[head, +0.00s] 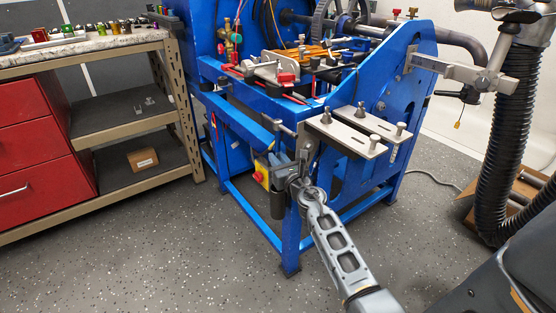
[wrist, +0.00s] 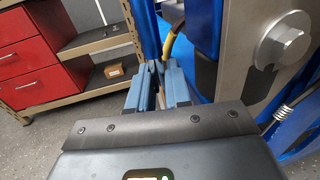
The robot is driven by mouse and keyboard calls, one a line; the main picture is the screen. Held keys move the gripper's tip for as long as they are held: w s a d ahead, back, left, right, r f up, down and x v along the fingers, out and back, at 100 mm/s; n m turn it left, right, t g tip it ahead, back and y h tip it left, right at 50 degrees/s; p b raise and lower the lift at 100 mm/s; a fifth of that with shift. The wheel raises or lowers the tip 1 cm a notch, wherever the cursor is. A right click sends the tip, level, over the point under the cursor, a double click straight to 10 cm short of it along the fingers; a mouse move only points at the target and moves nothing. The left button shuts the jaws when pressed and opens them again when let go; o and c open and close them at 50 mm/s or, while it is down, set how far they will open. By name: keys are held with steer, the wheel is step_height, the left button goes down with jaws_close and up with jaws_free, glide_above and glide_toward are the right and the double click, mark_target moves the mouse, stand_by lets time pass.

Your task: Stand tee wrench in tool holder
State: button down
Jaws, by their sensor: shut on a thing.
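The tee wrench (head: 286,128) shows in the head view by its grey crossbar, above my gripper at the near corner of the blue stand. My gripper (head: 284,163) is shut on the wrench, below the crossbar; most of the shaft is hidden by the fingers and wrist. A dark upright tube (head: 278,199), seemingly the tool holder, is just below my fingers, beside the stand's leg. I cannot tell whether the wrench's lower end is inside it. In the wrist view my blue-grey fingers (wrist: 158,88) are close together, with only a sliver of the held thing between them.
The blue dyno stand (head: 290,240) is right beside my gripper, with a metal plate (head: 345,135) to the right. A yellow box with a red button (head: 262,173) is close on the left. A workbench (head: 100,48) stands at left. The floor (head: 150,255) in front is clear.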

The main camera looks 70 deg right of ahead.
steer(key=b, duration=1)
glide_above(281, 201)
steer(key=x, duration=0.3)
steer(key=shift+f, duration=5.05)
steer(key=f+b, duration=0.3)
steer(key=f, duration=0.1)
steer(key=shift+s+a, duration=0.3)
steer(key=shift+s, duration=0.05)
steer(key=shift+f+b, duration=0.85)
steer(key=shift+b, duration=0.2)
steer(key=c, duration=1.2)
jaws_free()
steer(key=shift+o, duration=0.6)
steer(key=shift+s+a+r, duration=0.15)
steer(key=shift+s+a, duration=0.2)
steer(key=shift+o, duration=0.5)
steer(key=shift+t, duration=0.4)
steer(key=s+a+r, duration=0.3)
steer(key=s, duration=0.1)
steer(key=shift+a+r, duration=0.25)
steer(key=shift+a, duration=0.1)
steer(key=shift+s+a+r+h, duration=0.1)
steer(key=shift+s+r+h, duration=0.1)
steer(key=shift+r, duration=0.15)
steer(key=shift+s+a+r+h, duration=0.1)
steer(key=shift+r+h, duration=0.1)
steer(key=shift+r, duration=0.1)
